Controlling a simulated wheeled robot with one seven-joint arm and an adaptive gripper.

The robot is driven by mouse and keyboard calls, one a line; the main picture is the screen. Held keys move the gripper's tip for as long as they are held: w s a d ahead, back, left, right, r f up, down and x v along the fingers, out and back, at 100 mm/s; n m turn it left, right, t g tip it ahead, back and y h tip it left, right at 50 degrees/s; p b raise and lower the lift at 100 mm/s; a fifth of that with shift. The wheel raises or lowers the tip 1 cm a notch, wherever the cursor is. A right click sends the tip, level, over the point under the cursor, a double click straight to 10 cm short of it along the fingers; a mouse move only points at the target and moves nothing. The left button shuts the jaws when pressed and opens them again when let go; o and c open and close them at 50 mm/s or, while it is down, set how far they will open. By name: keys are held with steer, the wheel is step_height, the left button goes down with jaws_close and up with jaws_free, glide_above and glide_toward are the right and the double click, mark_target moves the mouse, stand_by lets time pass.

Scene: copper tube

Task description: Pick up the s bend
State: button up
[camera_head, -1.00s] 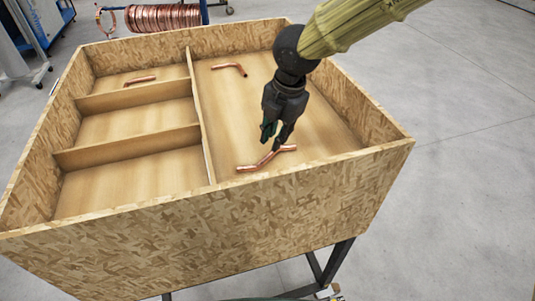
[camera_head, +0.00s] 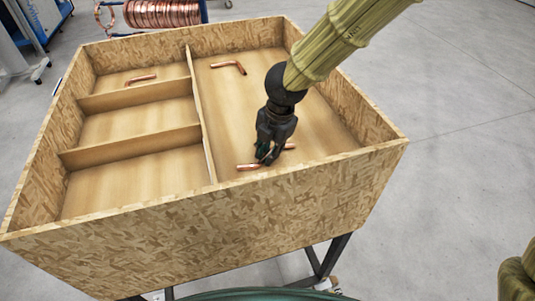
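The s bend, a copper tube with two bends (camera_head: 247,166), lies on the floor of the large right compartment near the front wall. Its left end and right end show; its middle is hidden behind my gripper. My gripper (camera_head: 266,158) points down over the middle of the s bend, with its fingertips at the tube. The fingers look a little apart, but I cannot tell whether they are closed on it.
The wooden box (camera_head: 200,245) has a divider (camera_head: 200,115) between the large compartment and several small left ones. An L-shaped copper tube (camera_head: 230,66) lies at the back of the large compartment. Another copper piece (camera_head: 141,79) lies in the back left compartment.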

jaws_close()
